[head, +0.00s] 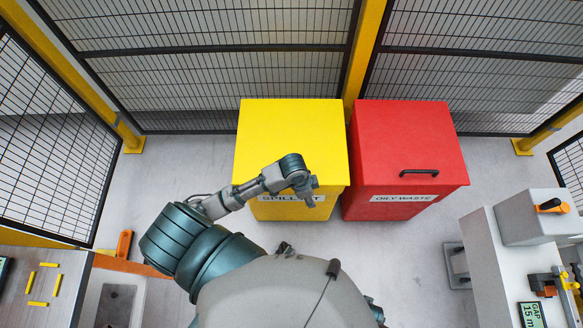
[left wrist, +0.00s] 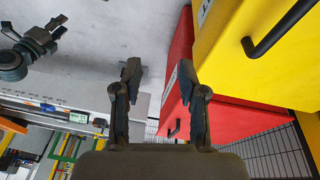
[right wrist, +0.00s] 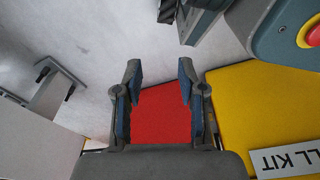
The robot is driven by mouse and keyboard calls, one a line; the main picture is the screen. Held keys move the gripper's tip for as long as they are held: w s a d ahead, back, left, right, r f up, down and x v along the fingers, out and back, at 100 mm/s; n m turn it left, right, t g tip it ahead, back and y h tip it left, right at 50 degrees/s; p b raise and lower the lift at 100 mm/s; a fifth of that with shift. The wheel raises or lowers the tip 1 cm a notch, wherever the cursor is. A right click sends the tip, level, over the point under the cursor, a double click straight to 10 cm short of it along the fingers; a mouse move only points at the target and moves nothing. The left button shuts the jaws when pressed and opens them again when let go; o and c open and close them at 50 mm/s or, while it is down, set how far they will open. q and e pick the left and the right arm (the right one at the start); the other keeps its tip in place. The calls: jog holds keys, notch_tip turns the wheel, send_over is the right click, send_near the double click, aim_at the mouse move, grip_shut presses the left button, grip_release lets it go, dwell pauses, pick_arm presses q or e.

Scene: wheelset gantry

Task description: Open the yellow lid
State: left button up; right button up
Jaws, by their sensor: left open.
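The yellow lid (head: 290,140) lies flat and shut on the yellow bin marked SPILL KIT (head: 290,210). Its black handle (left wrist: 283,28) shows in the left wrist view, at the upper right; in the head view my left arm covers it. My left gripper (head: 305,192) is over the front edge of the yellow bin in the head view. In the left wrist view its fingers (left wrist: 160,78) are open and empty, apart from the handle. My right gripper (right wrist: 160,70) is open and empty in the right wrist view, hidden in the head view.
A red bin (head: 405,140) with a black handle, marked OILY WASTE, stands close on the right of the yellow bin. Mesh fencing (head: 210,75) rises behind. Benches stand at the lower left and right (head: 500,260). Grey floor is clear left of the bins.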

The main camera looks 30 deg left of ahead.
pick_arm(q)
jog(key=w+a+r+m+g+y, duration=0.1)
jog(key=w+a+r, duration=0.4)
jog(key=a, duration=0.3)
jog(key=w+a+r+m+g+y, duration=0.1)
jog(key=w+a+r+g, duration=0.1)
jog(key=w+a+r, duration=0.4)
jog(key=s+f+b, duration=0.1)
jog(key=f, duration=0.4)
jog(key=s+f+b, duration=0.1)
jog(key=f, duration=0.5)
jog(key=s+f, duration=0.1)
jog(key=f, duration=0.4)
jog(key=shift+d+f+b, duration=0.25)
jog(key=shift+b, duration=0.15)
jog(key=shift+d+f, duration=0.2)
jog(key=shift+f, duration=0.05)
jog(key=shift+d+f, duration=0.1)
jog(key=shift+d, duration=0.15)
pick_arm(e)
jog(key=w+a+r, duration=0.1)
jog(key=w+r, duration=0.3)
jog(key=r, duration=0.2)
jog(key=shift+w+a+r, duration=0.2)
jog(key=shift+r, duration=0.2)
pick_arm(q)
jog(key=shift+a, duration=0.4)
grip_shut()
pick_arm(e)
jog(key=shift+a, duration=0.35)
